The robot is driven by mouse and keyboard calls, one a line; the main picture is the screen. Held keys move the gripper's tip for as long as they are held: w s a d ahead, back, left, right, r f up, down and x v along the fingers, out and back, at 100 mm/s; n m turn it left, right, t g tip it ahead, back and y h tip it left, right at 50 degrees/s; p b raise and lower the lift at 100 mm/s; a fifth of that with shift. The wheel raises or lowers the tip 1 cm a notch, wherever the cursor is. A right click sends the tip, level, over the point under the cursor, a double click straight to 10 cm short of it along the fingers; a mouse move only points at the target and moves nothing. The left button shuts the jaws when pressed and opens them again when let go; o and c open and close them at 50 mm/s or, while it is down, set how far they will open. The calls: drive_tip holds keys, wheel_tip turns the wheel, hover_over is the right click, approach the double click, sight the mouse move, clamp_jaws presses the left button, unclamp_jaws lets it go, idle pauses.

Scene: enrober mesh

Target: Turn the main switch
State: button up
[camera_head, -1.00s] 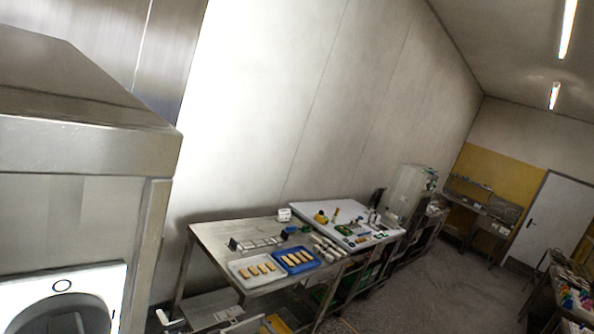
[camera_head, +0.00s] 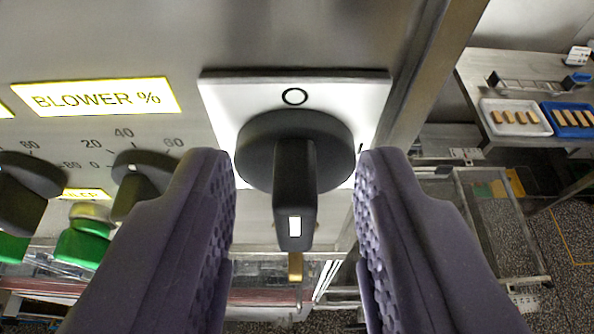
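The main switch (camera_head: 294,150) is a black round rotary knob with a bar handle (camera_head: 294,195) on a white square plate (camera_head: 370,95). The plate carries an "O" mark above the knob. The handle points down in the picture, with a white mark near its lower end. My gripper (camera_head: 295,185) is open, with one purple padded finger on each side of the knob. The handle is between the fingers, with gaps on both sides. Touch with the knob's rim cannot be told. The plate's lower part is hidden by the knob and fingers.
Left of the switch, the steel panel holds a "BLOWER %" label (camera_head: 105,98), a smaller black dial (camera_head: 140,180), another dial (camera_head: 28,190) and green buttons (camera_head: 85,240). The panel's edge is just right of the plate. Beyond it stands a steel table with white (camera_head: 515,132) and blue trays.

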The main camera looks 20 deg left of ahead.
sight(328, 180)
clamp_jaws()
drive_tip(key=m+y, duration=0.1)
drive_tip(key=m, duration=0.1)
drive_tip(key=shift+w+d+f+m+g+y, duration=0.1)
drive_tip(key=shift+d+m+g+y, duration=0.2)
drive_tip(key=shift+d+y, duration=0.1)
drive_tip(key=m+y, duration=0.1)
drive_tip(key=d+m+y, duration=0.1)
drive_tip(key=m, duration=0.1)
drive_tip(key=shift+w+f, duration=0.15)
drive_tip(key=shift+f, duration=0.05)
drive_tip(key=m, duration=0.1)
drive_tip(key=m+y, duration=0.1)
drive_tip(key=f+m+y, duration=0.1)
drive_tip(key=m, duration=0.1)
drive_tip(key=shift+w+d, duration=0.1)
drive_tip(key=shift+d, duration=0.15)
drive_tip(key=shift+f+m+t+y, duration=0.3)
drive_tip(key=shift+m+y, duration=0.1)
drive_tip(key=shift+m, duration=0.55)
drive_tip(key=shift+f+m+t+y, duration=0.15)
drive_tip(key=shift+m+t+y, duration=0.2)
drive_tip(key=shift+m, duration=0.6)
